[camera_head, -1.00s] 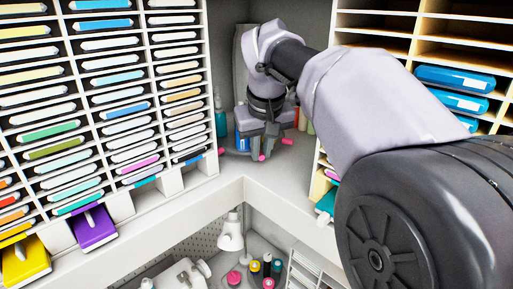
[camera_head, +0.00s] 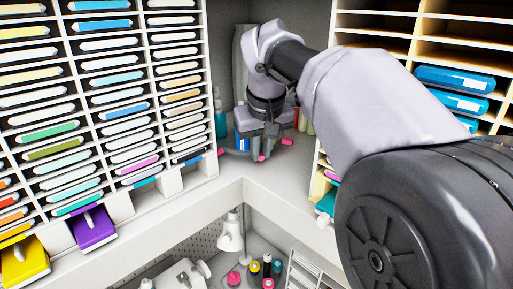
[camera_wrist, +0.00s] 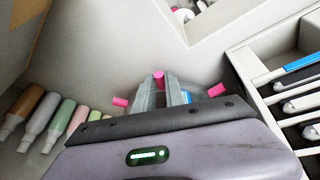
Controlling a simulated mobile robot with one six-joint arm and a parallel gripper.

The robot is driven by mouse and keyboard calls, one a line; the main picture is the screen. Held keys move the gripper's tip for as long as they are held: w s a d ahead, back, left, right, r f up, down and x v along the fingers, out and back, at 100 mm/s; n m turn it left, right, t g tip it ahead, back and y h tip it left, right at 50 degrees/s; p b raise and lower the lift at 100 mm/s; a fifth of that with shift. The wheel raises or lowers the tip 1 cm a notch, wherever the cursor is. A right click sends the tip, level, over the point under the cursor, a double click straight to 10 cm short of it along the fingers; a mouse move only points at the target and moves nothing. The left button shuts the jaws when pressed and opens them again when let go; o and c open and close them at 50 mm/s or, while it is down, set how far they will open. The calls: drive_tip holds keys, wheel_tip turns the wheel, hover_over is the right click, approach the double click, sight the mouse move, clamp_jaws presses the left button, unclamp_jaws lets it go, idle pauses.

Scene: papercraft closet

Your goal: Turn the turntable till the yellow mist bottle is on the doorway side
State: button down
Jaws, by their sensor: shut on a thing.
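My gripper (camera_head: 262,150) reaches down into the back corner of the shelf. In the wrist view its two fingers (camera_wrist: 160,92) are shut on a pink peg (camera_wrist: 158,79), whose end shows between the tips. Another pink peg (camera_wrist: 120,102) sticks out to the left and a third pink peg (camera_wrist: 217,90) to the right. The turntable's body is mostly hidden behind my gripper. A blue item (camera_head: 242,139) stands behind my gripper, and a teal bottle (camera_head: 221,122) stands left of it. I cannot make out the yellow mist bottle in either view.
Slotted paper racks (camera_head: 120,90) stand left, and shelves with blue packs (camera_head: 455,78) right. A lower desk with a white lamp (camera_head: 231,235) lies below the corner ledge.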

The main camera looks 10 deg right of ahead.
drive_tip(key=shift+r, duration=0.15)
drive_tip(key=shift+a+m+h, duration=0.3)
drive_tip(key=shift+a+m, duration=0.5)
drive_tip(key=shift+a, duration=0.1)
drive_tip(key=c, duration=1.7)
unclamp_jaws()
drive_tip(key=o, duration=0.3)
drive_tip(key=shift+s+r, duration=0.1)
drive_tip(key=shift+s, duration=0.2)
drive_tip(key=shift+w, duration=0.1)
drive_tip(key=p+v, duration=0.4)
drive_tip(key=v, duration=1.3)
drive_tip(key=shift+r, duration=0.15)
